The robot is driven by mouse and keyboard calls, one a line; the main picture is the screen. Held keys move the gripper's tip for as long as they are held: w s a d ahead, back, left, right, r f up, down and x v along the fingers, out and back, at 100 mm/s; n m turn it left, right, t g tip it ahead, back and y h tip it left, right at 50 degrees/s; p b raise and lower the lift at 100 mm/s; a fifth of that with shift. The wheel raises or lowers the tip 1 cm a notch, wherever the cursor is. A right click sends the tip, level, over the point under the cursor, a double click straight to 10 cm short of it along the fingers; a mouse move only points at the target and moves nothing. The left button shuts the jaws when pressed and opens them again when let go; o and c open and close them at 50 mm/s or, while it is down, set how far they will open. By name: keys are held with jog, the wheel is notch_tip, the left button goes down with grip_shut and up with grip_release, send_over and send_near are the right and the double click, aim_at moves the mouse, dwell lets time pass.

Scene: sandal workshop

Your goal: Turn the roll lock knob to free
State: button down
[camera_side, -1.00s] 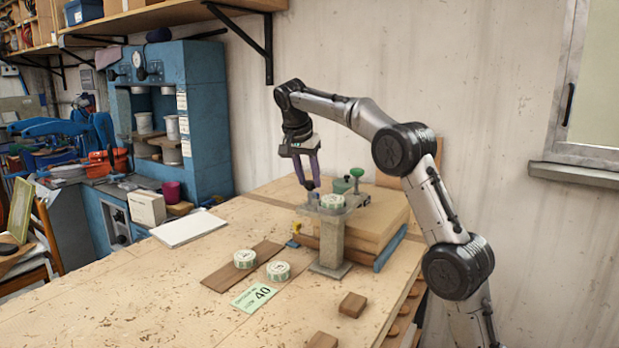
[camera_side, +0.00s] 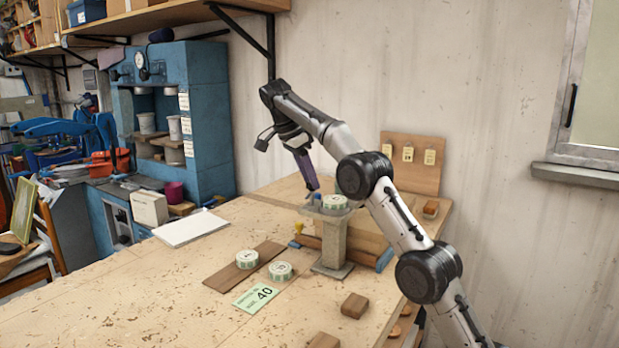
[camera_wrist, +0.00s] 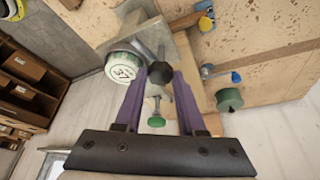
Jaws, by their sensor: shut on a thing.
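In the wrist view, the tips of my purple fingers close around a dark faceted knob (camera_wrist: 160,72), one on each side. It looks like the roll lock knob; no marking for locked or free is readable. A pale green-and-white roll (camera_wrist: 122,66) lies just left of it on the grey stand. In the side view, my gripper (camera_side: 314,195) slants down to the left edge of the stand (camera_side: 333,245), beside the roll (camera_side: 334,201) on top. The knob cannot be made out there.
A green knob (camera_wrist: 157,122) on a rod and a green cylinder (camera_wrist: 228,99) are close by in the wrist view. Wooden blocks sit at the right. The bench's left part is mostly clear.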

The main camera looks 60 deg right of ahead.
dwell(0.4)
jog(key=c, duration=0.5)
grip_release()
